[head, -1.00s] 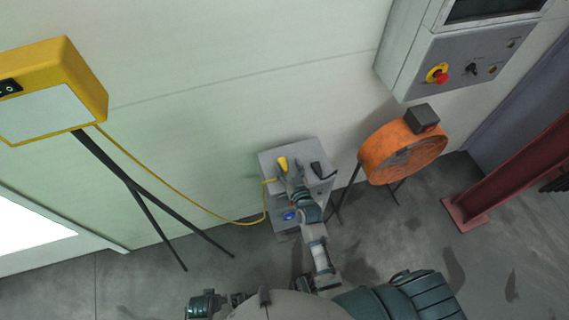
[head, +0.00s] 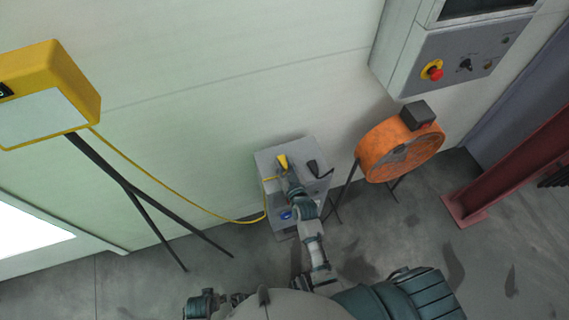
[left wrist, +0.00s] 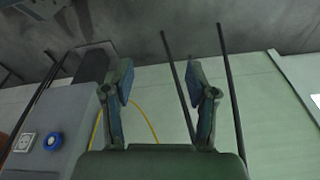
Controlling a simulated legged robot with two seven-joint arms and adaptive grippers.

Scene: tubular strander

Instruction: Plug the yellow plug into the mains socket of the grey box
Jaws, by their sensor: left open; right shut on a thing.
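The grey box (head: 265,160) stands on the floor against the wall, under my right arm. The yellow plug (head: 282,160) is at its top, with a yellow cable running left. My right gripper (head: 284,171) is shut on the yellow plug; its fingers are small and hard to make out. In the left wrist view the box (left wrist: 75,115) is at the left, with a white mains socket (left wrist: 24,142) beside a blue round socket (left wrist: 53,141). The blue one also shows in the head view (head: 286,215). My left gripper (left wrist: 160,85) is open and empty, apart from the box.
A black plug (head: 314,168) lies on the box top. An orange drum fan (head: 372,152) on legs stands close at right. A yellow cabinet (head: 75,85) on dark legs stands left. A grey control panel (head: 440,65) and red post (head: 510,170) are farther right.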

